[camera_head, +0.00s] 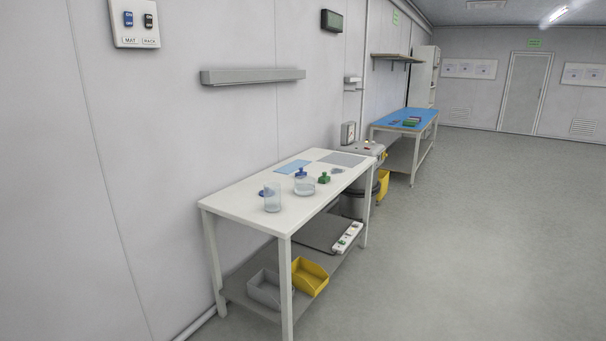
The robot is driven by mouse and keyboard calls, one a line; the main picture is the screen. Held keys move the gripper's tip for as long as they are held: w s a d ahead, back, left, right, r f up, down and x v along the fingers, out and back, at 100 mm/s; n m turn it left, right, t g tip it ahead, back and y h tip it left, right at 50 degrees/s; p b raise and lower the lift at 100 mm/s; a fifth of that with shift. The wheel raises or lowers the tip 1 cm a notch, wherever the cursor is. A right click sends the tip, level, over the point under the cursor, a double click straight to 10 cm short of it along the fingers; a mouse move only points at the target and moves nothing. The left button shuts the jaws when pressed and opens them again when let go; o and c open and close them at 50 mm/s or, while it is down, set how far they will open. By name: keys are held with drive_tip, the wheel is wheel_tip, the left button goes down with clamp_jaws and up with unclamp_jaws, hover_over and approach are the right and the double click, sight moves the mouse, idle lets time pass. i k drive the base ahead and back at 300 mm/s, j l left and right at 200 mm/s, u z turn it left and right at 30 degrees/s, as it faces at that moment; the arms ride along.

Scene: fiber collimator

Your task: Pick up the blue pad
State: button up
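A flat light-blue pad (292,167) lies on the white table (240,205), near its wall-side edge. A small dark-blue knobbed piece (301,172) shows at the rim of a clear round dish (305,187); I cannot tell whether it is in or behind the dish. Another small blue piece (263,193) is partly hidden by a clear glass beaker (272,198). I cannot tell for sure which of these the task calls the blue pad. My gripper is not in view.
A green knobbed piece (324,178) and a grey mat (342,159) are on the same table. The lower shelf holds a grey bin (264,289) and a yellow bin (310,276). A far table has a blue top (395,117). The floor (450,250) at right is clear.

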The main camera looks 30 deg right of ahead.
sight(300, 172)
drive_tip(key=i+l, duration=0.65)
drive_tip(key=i+l+z, duration=0.15)
drive_tip(key=i+l, duration=1.1)
drive_tip(key=i, duration=0.2)
drive_tip(key=i+l+z, duration=0.1)
drive_tip(key=i+l, duration=0.5)
drive_tip(key=i, duration=0.15)
